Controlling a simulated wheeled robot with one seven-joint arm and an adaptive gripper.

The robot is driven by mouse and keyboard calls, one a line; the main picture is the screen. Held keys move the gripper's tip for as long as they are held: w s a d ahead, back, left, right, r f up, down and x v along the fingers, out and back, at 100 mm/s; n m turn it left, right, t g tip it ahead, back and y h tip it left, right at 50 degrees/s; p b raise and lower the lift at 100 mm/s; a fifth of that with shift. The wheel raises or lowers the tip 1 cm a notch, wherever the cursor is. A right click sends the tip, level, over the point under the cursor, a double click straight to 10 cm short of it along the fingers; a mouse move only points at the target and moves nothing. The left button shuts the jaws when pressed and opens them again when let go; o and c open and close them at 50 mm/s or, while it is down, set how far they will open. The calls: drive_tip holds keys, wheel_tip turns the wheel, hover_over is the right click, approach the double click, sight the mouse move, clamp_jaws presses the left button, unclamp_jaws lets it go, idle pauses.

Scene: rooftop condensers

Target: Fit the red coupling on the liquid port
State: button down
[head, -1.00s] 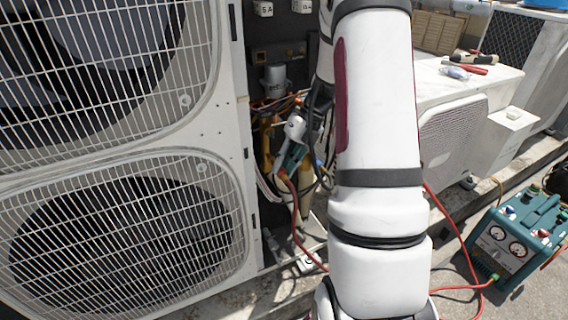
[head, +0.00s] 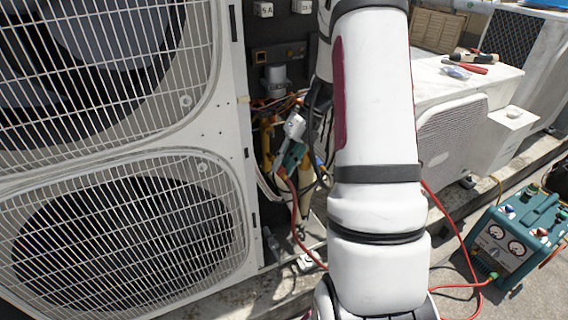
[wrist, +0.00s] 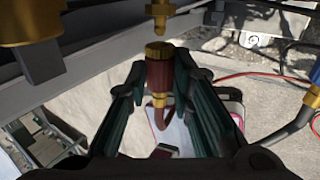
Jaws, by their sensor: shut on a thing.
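My gripper (wrist: 160,92) is shut on the red coupling (wrist: 159,76), a dark red sleeve with a brass knurled collar at its far end. A red hose curves away from its near end. A brass port (wrist: 160,12) stands just beyond the collar, in line with it, with a small gap seeming to show between them. I take it for the liquid port but see no label. In the head view my gripper (head: 289,157) is inside the condenser's open side bay, with the red hose (head: 293,200) hanging below. The coupling and port cannot be made out clearly there.
A larger brass fitting (wrist: 28,20) is at the upper left of the wrist view. A hose with a blue-banded end (wrist: 309,97) is at the right. The condenser (head: 120,160) walls the bay's left side. A teal gauge machine (head: 515,235) stands on the roof at right.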

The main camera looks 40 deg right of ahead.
drive_tip(key=shift+w+d+p, duration=0.2)
drive_tip(key=shift+w+p, duration=0.3)
drive_tip(key=shift+w, duration=0.15)
drive_tip(key=shift+w+d+p, duration=0.15)
drive_tip(key=shift+w+p, duration=0.3)
drive_tip(key=shift+w, duration=0.15)
idle(1.5)
drive_tip(key=c, duration=1.3)
unclamp_jaws()
drive_tip(key=s, duration=0.2)
drive_tip(key=s+a+p, duration=0.1)
drive_tip(key=s, duration=0.2)
drive_tip(key=s+a+p, duration=0.1)
drive_tip(key=s, duration=0.1)
drive_tip(key=shift+s, duration=0.15)
